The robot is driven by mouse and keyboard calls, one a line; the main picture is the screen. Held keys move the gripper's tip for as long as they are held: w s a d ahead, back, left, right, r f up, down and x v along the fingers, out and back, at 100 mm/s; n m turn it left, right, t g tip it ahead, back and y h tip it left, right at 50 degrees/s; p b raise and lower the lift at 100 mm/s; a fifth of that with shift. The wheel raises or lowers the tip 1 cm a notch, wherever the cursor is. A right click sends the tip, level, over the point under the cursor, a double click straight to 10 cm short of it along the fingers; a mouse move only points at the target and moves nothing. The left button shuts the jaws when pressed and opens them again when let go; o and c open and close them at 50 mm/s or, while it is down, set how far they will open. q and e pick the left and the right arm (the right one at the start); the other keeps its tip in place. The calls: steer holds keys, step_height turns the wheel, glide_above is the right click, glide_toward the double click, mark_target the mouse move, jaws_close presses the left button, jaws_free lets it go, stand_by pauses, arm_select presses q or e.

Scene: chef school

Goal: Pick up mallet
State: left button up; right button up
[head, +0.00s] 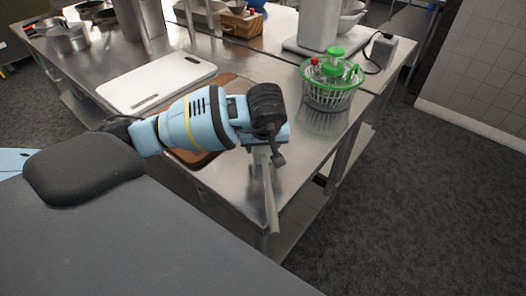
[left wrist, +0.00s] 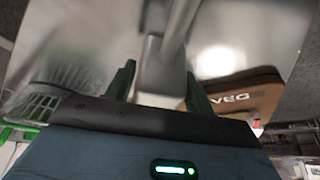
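The mallet (head: 269,196) is grey metal; in the head view its handle points toward the near corner of the steel table. My left gripper (head: 266,148) is over its other end and hides most of the head. In the left wrist view the mallet's blocky head (left wrist: 160,76) sits between the two green fingers of my left gripper (left wrist: 160,86), with the handle running up and away. The fingers are close beside the head; I cannot tell whether they press on it, or whether the mallet rests on the table. My right gripper is not in view.
The steel table (head: 235,185) holds a brown board (head: 198,157) partly under my arm, a white cutting board (head: 157,81) and a green-lidded salad spinner (head: 331,82). A white appliance (head: 318,30) and pots (head: 68,36) stand farther back. Open floor lies to the right.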

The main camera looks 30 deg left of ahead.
arm_select(q)
steer(key=c, duration=0.8)
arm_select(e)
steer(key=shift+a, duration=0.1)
arm_select(q)
steer(key=shift+r, duration=0.1)
